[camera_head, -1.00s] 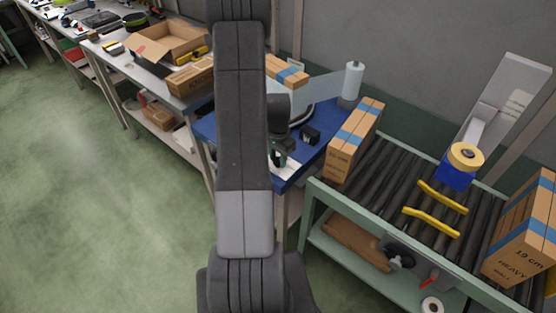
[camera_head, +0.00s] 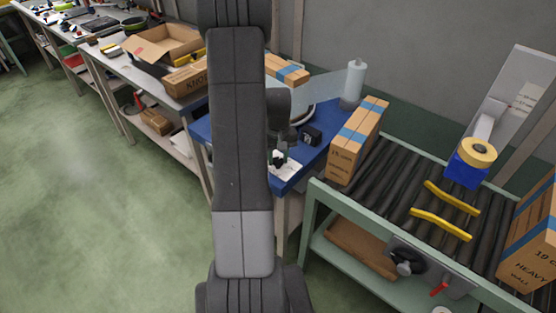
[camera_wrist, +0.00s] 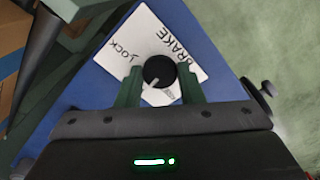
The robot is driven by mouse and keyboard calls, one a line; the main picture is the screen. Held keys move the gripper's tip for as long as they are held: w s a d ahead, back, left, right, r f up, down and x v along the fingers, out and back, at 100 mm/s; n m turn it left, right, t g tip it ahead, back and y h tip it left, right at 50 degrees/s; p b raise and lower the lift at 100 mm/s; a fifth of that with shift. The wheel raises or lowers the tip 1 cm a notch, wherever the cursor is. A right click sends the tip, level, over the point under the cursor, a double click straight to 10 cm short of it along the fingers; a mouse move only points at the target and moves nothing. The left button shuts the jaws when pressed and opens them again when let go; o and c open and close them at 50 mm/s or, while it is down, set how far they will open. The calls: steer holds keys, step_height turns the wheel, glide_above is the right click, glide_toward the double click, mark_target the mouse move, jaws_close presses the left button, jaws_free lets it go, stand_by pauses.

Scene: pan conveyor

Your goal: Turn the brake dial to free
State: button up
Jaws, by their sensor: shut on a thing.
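The brake dial (camera_wrist: 159,71) is a round black knob with a pale pointer line, in the middle of the wrist view. It sits on a white plate (camera_wrist: 140,35) lettered BRAKE and LOCK, on a blue surface. The pointer slants toward the lower left of that view. My gripper (camera_wrist: 160,82) has its two green fingers on either side of the knob and is shut on it. Any "free" mark cannot be read. In the head view my gripper (camera_head: 278,158) is small and dark above the white plate (camera_head: 287,166) at the front of the blue table.
A roller conveyor (camera_head: 395,180) with yellow bars (camera_head: 440,222) stands right of the blue table (camera_head: 310,163). A tall carton (camera_head: 355,142) stands at its near-left end and another (camera_head: 530,235) at the right. A workbench (camera_head: 150,75) is at the left. Green floor is free at the left.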

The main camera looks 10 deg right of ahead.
mark_target(278, 160)
steer(key=n+b, duration=0.1)
steer(key=n, duration=0.4)
steer(key=shift+n+b, duration=0.3)
steer(key=n+b, duration=0.1)
steer(key=n, duration=0.3)
steer(key=shift+n, duration=0.4)
steer(key=o, duration=1)
step_height(278, 160, up, 14)
steer(key=shift+f, duration=0.1)
